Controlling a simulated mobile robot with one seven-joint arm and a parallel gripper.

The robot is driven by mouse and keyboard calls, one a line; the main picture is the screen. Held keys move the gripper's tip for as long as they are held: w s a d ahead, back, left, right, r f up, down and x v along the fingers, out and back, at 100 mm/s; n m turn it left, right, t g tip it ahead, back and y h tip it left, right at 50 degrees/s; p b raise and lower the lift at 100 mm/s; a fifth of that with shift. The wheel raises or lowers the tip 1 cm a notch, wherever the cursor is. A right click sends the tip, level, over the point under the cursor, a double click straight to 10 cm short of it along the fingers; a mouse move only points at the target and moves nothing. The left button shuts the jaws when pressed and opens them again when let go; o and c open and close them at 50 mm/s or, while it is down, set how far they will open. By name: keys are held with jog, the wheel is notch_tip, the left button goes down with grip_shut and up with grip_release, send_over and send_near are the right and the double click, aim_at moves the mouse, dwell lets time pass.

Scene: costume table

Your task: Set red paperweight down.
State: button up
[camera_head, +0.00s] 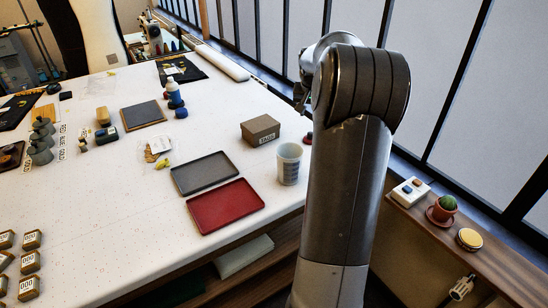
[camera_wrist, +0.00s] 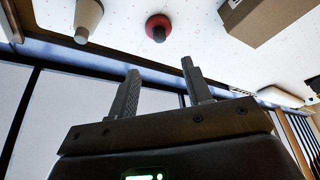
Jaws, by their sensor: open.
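The red paperweight (camera_wrist: 158,22), a small rounded red thing with a dark centre, rests on the white table in the wrist view. In the head view only a small red part (camera_head: 307,138) shows beside my arm, right of the cardboard box. My gripper (camera_wrist: 160,78) is open, its two dark fingers apart with nothing between them. The paperweight lies beyond the fingertips and does not touch them. In the head view my arm hides most of the gripper.
The cardboard box (camera_head: 260,130) and a translucent cup (camera_head: 289,163) stand close to the paperweight. A grey tray (camera_head: 205,173) and a red tray (camera_head: 225,205) lie nearer the front edge. The window wall runs along the table's right side. The table's middle front is clear.

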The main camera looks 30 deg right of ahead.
jog(key=s+a+r+n, duration=0.2)
jog(key=s+a+r, duration=0.1)
jog(key=a, duration=0.6)
jog(key=s+a+r+n+t, duration=0.1)
jog(key=s+a+r, duration=0.2)
jog(key=a, duration=0.6)
jog(key=s+a+r+n, duration=0.2)
jog(key=s+a+r, duration=0.15)
jog(key=a, duration=0.45)
jog(key=s+a+f+n+y, duration=0.1)
jog(key=s+a+f+n, duration=0.1)
jog(key=s+a, duration=0.5)
jog(key=s+a+f+n+t+y, duration=0.1)
jog(key=s+a+f+n+y, duration=0.1)
jog(key=s+a, duration=0.5)
jog(key=s+f, duration=0.1)
jog(key=s, duration=0.3)
jog(key=shift+s+a+f, duration=0.3)
jog(key=shift+s+a, duration=0.05)
jog(key=shift+s, duration=0.05)
